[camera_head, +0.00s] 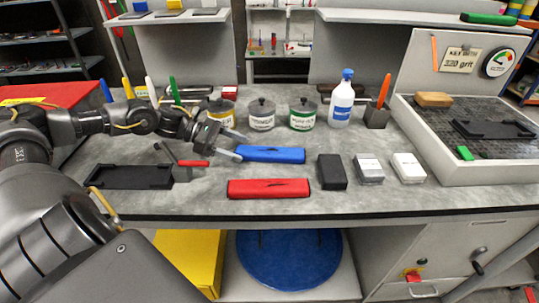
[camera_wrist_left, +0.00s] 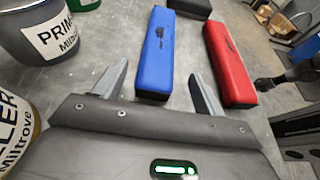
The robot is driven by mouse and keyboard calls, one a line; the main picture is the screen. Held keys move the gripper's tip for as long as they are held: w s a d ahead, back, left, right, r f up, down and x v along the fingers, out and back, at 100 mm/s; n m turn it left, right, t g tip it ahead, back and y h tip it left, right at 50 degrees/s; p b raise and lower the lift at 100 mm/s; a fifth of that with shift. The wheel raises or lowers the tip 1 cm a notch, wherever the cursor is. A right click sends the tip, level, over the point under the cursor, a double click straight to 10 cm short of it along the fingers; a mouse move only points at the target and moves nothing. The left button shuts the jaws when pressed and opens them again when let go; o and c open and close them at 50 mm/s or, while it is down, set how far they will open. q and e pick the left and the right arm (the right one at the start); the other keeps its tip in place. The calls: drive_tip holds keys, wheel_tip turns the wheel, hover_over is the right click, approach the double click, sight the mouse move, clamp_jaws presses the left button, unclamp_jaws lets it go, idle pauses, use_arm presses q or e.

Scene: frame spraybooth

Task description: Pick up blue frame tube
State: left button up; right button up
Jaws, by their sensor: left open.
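The blue frame tube (camera_head: 271,154) lies flat on the grey bench, in the middle of the head view. It also shows in the left wrist view (camera_wrist_left: 154,55), where its near end lies ahead of the fingers. My left gripper (camera_head: 236,145) is open and empty, just left of the blue tube's left end. In the left wrist view my left gripper (camera_wrist_left: 158,82) has its two fingertips spread to either side of the tube's near end. A red frame tube (camera_head: 268,188) lies in front of the blue one, apart from it.
Several paint tins, one labelled primer (camera_wrist_left: 52,30), and a white spray bottle (camera_head: 341,98) stand behind the blue tube. A black block (camera_head: 331,172) and a grey block (camera_head: 369,169) sit to its right. A black tray (camera_head: 128,176) lies at left.

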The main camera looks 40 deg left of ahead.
sight(251, 149)
use_arm(q)
drive_tip(key=shift+w+d, duration=0.15)
drive_tip(key=p+x, duration=0.1)
drive_tip(key=x, duration=0.3)
drive_tip(key=shift+w+r+p, duration=0.15)
drive_tip(key=shift+r+p, duration=0.05)
drive_tip(key=shift+p, duration=0.1)
drive_tip(key=shift+w+d+f, duration=0.2)
drive_tip(key=shift+d+f, duration=0.05)
drive_tip(key=shift+d, duration=0.05)
use_arm(e)
drive_tip(key=shift+s+a+r, duration=0.5)
drive_tip(key=shift+r, duration=0.25)
use_arm(q)
drive_tip(key=shift+c, duration=0.8)
drive_tip(key=c, duration=1)
use_arm(e)
drive_tip(key=shift+w, duration=0.35)
use_arm(q)
drive_tip(key=shift+r, duration=0.1)
